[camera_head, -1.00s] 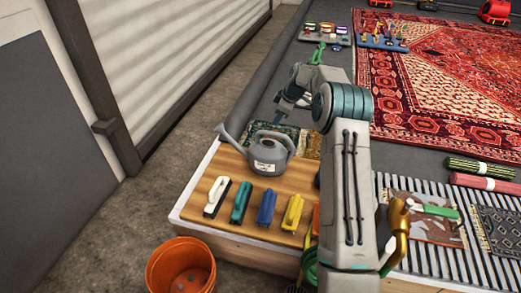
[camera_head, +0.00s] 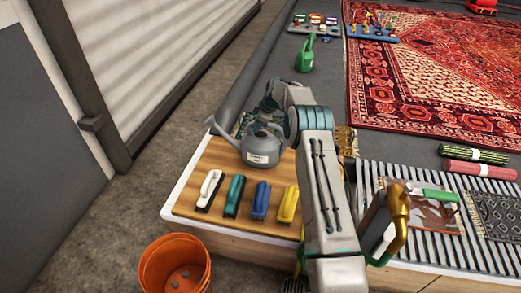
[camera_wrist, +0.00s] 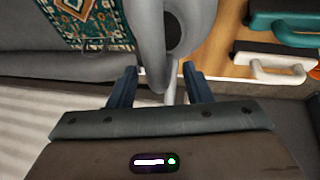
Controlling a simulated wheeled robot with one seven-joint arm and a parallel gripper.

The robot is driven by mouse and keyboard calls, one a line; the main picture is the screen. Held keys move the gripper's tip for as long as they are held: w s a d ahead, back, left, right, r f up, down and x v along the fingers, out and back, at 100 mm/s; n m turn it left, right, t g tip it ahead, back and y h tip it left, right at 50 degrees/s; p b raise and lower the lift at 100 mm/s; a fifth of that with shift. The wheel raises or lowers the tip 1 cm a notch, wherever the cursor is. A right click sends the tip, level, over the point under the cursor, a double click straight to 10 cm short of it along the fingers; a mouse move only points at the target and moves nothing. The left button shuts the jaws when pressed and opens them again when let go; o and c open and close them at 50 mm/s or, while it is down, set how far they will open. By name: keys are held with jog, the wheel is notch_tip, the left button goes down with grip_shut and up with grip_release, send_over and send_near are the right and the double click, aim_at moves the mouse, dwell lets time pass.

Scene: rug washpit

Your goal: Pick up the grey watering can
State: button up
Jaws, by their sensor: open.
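The grey watering can (camera_head: 260,150) stands upright on the wooden board at the left end of the bench in the head view, its spout pointing left. In the wrist view the grey can (camera_wrist: 185,25) fills the top middle, and part of it reaches down between the fingers. My gripper (camera_wrist: 153,78) is open, with one dark finger on each side of that part. I cannot tell whether either finger touches the can. In the head view my arm hides the gripper's fingertips.
White, teal, blue and yellow-handled brushes (camera_head: 210,190) line the wooden board (camera_head: 190,208) in front of the can. An orange bucket (camera_head: 175,262) stands on the floor at front left. A patterned rug piece (camera_wrist: 95,22) lies beside the can.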

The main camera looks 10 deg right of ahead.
jog(key=shift+w+a+f, duration=0.2)
jog(key=shift+w+f, duration=0.05)
jog(key=shift+f, duration=0.4)
grip_shut()
jog(key=shift+r, duration=0.15)
jog(key=shift+r+p, duration=0.6)
jog(key=shift+r, duration=1.55)
jog(key=s+d+r+p, duration=0.2)
jog(key=s+d+r, duration=0.3)
jog(key=d, duration=0.5)
jog(key=shift+s+r, duration=0.3)
jog(key=shift+r, duration=0.55)
jog(key=shift+d, duration=0.1)
